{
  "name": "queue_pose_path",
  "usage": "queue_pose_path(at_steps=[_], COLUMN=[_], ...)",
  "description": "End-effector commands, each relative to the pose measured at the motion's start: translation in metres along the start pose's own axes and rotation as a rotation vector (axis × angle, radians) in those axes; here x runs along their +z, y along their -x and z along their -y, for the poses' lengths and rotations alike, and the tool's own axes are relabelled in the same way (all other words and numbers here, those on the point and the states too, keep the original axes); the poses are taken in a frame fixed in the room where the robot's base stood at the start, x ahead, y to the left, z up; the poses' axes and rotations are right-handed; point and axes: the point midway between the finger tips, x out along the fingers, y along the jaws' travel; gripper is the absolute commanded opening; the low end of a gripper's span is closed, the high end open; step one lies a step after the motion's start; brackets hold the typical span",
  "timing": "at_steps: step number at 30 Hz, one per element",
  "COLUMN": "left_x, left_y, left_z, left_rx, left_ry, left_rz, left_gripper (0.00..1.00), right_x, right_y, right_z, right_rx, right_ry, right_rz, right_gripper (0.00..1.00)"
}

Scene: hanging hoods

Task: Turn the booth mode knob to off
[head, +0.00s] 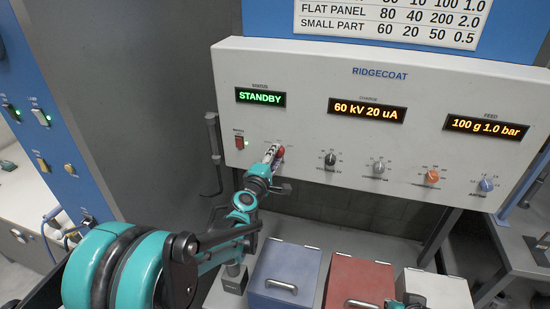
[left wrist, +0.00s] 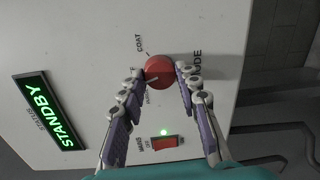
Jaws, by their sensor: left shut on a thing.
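The booth mode knob is a round red knob (left wrist: 159,70) on the white panel, beside the printed words MODE and COAT in the left wrist view. Other small lettering around it is partly covered by a finger, and I cannot make out which mark the knob points at. In the head view the red knob (head: 280,152) shows just past the fingertips. My left gripper (head: 271,155) is shut on it, with one finger on each side in the left wrist view (left wrist: 160,78). A small dark and teal part at the bottom edge of the head view seems to be my right gripper (head: 411,300), mostly cut off.
A black knob (head: 330,159) and several others run to the right. Blue (head: 285,262) and red (head: 362,272) lidded boxes stand below.

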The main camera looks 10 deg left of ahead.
Motion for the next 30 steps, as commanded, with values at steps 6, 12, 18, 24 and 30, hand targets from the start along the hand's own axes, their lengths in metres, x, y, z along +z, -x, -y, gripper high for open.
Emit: queue_pose_path(at_steps=[6, 12, 18, 24, 30], left_x=[0.0008, 0.0009, 0.001, 0.001, 0.001], left_y=[-0.0002, 0.0, 0.0001, 0.0001, 0.0001], left_z=[0.0001, 0.0001, 0.0, 0.0, 0.0], left_rx=[-0.008, -0.013, -0.016, -0.017, -0.017], left_ry=[-0.152, -0.247, -0.295, -0.309, -0.309], left_rz=[-0.008, -0.014, -0.017, -0.018, -0.017], left_gripper=[0.03, 0.03, 0.03, 0.03, 0.03], right_x=[0.0014, 0.002, 0.0023, 0.0023, 0.0023], right_y=[-0.002, -0.0028, -0.0032, -0.0033, -0.0033], right_z=[0.0, 0.0, 0.0, 0.0, 0.0], right_rx=[0.0, 0.0, 0.0, 0.0, 0.0], right_ry=[0.0, 0.0, 0.0, 0.0, 0.0], right_rz=[0.0, 0.0, 0.0, 0.0, 0.0], right_gripper=[0.0, 0.0, 0.0, 0.0, 0.0])
